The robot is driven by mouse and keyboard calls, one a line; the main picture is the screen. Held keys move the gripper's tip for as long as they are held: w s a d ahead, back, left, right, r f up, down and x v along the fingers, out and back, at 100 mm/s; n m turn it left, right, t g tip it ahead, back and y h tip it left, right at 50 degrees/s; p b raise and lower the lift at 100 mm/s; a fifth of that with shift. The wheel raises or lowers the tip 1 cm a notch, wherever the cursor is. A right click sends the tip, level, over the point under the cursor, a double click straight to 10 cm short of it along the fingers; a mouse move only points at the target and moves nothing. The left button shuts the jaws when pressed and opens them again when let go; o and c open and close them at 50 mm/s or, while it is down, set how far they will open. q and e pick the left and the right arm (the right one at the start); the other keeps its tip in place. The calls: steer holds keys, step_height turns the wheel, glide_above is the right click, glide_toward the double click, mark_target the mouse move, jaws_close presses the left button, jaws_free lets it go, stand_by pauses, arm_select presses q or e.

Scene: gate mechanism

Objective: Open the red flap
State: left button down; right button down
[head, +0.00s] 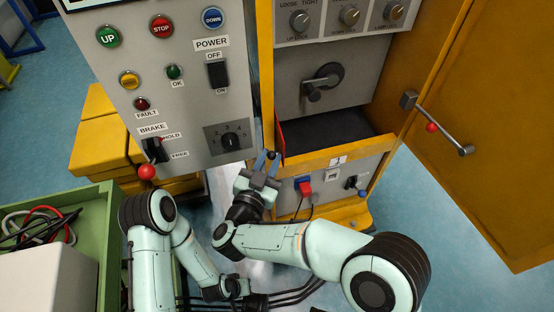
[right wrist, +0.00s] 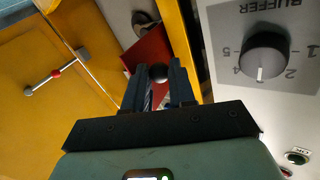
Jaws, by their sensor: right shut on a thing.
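The red flap (head: 280,136) shows nearly edge-on in the head view, as a thin red strip beside the yellow post, at the left of the dark cabinet opening. In the right wrist view it is a red panel (right wrist: 147,52) just beyond the fingers, with a round black knob (right wrist: 158,73) in front of it. My right gripper (head: 266,162) is at the flap's lower end. In the right wrist view its fingers (right wrist: 159,85) are shut on the black knob. The flap's hinge is hidden.
A grey control panel (head: 188,110) stands close at left, with a red-balled brake lever (head: 147,171). The yellow cabinet door (head: 490,150) is swung open at right. A green crate (head: 104,240) with cables stands at lower left. A yellow ledge (head: 322,158) borders the opening.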

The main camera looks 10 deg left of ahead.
arm_select(q)
steer(key=shift+s+d, duration=0.1)
steer(key=shift+s, duration=0.05)
arm_select(e)
steer(key=shift+w+a+r, duration=0.25)
steer(key=shift+a+r, duration=0.05)
steer(key=shift+a, duration=0.1)
steer(key=c, duration=1.1)
jaws_free()
steer(key=shift+o, duration=0.7)
steer(key=shift+w+a+f, duration=0.1)
steer(key=shift+w+a, duration=0.15)
steer(key=shift+d, duration=0.25)
arm_select(q)
steer(key=shift+s+d+r+g+p, duration=0.25)
steer(key=shift+s+r+p, duration=0.15)
steer(key=shift+s, duration=0.1)
steer(key=shift+s+d+r+g+p, duration=0.15)
steer(key=shift+s+d+r+p, duration=0.05)
steer(key=shift+s+r+p, duration=0.25)
arm_select(e)
steer(key=s+a, duration=0.1)
steer(key=s, duration=1.1)
steer(key=shift+s+a, duration=0.2)
steer(key=shift+a, duration=0.1)
